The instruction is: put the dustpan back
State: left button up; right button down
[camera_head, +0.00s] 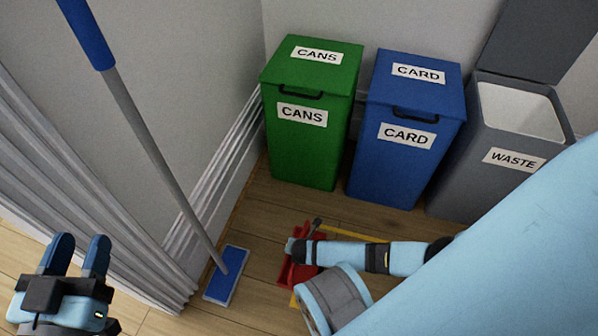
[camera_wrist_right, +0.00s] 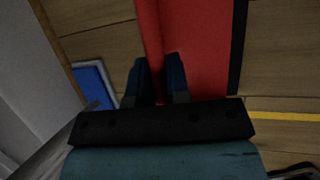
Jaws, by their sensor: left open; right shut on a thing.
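The red dustpan (camera_head: 288,272) is low over or on the wooden floor, partly hidden by my right arm; I cannot tell whether it touches the floor. In the right wrist view the dustpan (camera_wrist_right: 205,45) shows as a red panel with a black edge. My right gripper (camera_wrist_right: 160,75) is shut on its red part. A yellow line (camera_head: 340,234) on the floor runs beside and behind the dustpan; it also shows in the right wrist view (camera_wrist_right: 285,117). My left gripper (camera_head: 80,246) is open and empty at the lower left.
A blue-headed mop (camera_head: 226,275) stands tilted left of the dustpan. A green cans bin (camera_head: 310,150), a blue card bin (camera_head: 400,165) and a grey waste bin (camera_head: 465,185) with its lid up line the back wall. A pale ribbed surface (camera_head: 90,210) is at left.

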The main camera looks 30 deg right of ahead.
jog(key=c, duration=1.5)
grip_release()
jog(key=shift+f, duration=0.15)
jog(key=o, duration=0.4)
